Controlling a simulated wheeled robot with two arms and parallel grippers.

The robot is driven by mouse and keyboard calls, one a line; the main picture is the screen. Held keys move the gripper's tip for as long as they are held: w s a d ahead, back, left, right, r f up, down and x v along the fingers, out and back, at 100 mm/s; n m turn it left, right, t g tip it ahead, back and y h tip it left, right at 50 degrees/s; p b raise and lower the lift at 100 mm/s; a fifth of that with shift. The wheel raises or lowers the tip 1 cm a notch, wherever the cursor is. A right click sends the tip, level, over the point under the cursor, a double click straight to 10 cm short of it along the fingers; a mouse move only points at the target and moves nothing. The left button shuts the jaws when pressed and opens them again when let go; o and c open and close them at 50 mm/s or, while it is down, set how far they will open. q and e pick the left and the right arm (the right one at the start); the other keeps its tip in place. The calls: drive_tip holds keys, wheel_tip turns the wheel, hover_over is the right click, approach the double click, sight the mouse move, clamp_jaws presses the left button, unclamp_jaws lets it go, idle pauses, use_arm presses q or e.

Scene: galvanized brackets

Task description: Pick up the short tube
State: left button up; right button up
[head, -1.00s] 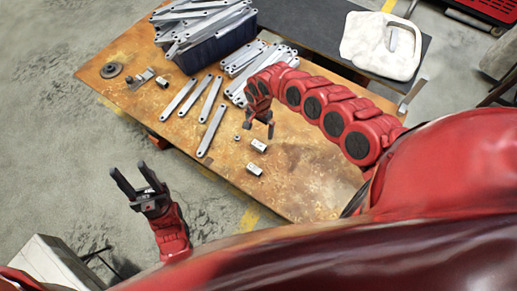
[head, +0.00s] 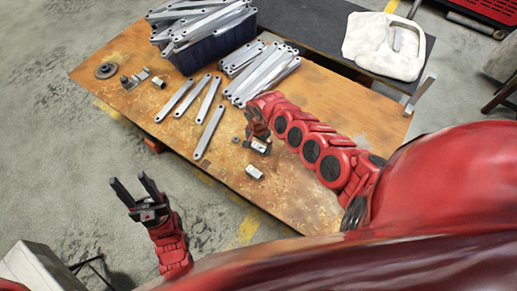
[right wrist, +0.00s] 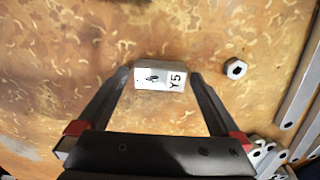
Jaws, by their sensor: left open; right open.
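A short silver tube (right wrist: 155,78), marked "Y5" on its side, lies on the table between the open fingers of my right gripper (right wrist: 160,74) in the right wrist view. Small gaps show between it and the fingertips. In the head view, my right gripper (head: 259,146) is over this tube and partly hides it. A second short silver tube (head: 254,172) lies nearer to me on the table, clear of both grippers. My left gripper (head: 132,182) is open and empty, out over the floor left of the table.
A nut (right wrist: 236,68) lies close to the right finger. Several flat metal bars (head: 208,132) lie further left, with more piled in and beside a dark blue bin (head: 212,56). A black disc (head: 106,71) and small bracket are at the far left. The near table area (head: 300,185) is clear.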

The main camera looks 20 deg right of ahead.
drive_tip(key=c, duration=1.3)
drive_tip(key=shift+r, duration=0.1)
